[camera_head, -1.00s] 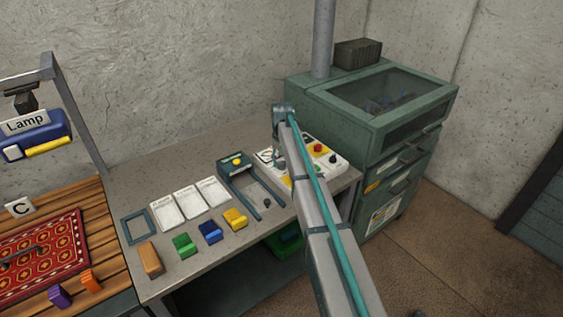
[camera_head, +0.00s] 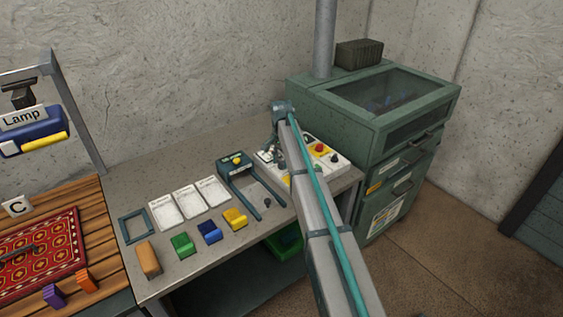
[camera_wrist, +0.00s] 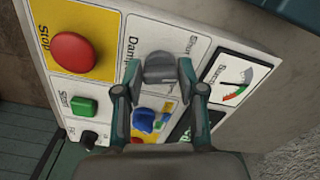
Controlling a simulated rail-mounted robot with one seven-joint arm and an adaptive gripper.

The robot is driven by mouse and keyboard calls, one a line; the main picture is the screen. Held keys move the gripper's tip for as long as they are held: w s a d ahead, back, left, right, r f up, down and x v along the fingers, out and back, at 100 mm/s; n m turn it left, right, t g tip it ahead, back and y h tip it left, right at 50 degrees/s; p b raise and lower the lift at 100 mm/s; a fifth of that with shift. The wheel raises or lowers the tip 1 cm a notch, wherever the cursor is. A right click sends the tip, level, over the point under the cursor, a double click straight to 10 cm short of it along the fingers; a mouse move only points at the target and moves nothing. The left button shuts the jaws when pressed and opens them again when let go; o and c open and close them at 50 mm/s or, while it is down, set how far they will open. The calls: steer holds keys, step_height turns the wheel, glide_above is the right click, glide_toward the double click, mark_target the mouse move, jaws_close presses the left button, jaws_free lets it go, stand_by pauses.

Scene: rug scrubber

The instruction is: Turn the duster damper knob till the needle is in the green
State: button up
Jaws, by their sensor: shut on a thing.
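The grey damper knob (camera_wrist: 160,68) sits on the white control panel (camera_wrist: 190,28), beside printing that reads "Damp..." and "Shut". My gripper (camera_wrist: 158,76) is shut on the knob, one finger on each side. In the head view my arm partly covers the panel (camera_head: 341,168), and the knob cannot be made out there.
A red stop button (camera_wrist: 74,53), a green button (camera_wrist: 84,107) and a black knob (camera_wrist: 89,138) lie left on the panel. The green cabinet (camera_head: 375,130) stands right of the bench. Cards (camera_head: 190,200) and coloured blocks (camera_head: 210,232) lie left along the bench.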

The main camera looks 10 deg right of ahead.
mark_target(281, 162)
steer(key=shift+m, duration=0.3)
steer(key=o, duration=1.1)
steer(key=shift+o, duration=0.2)
step_height(281, 162, up, 12)
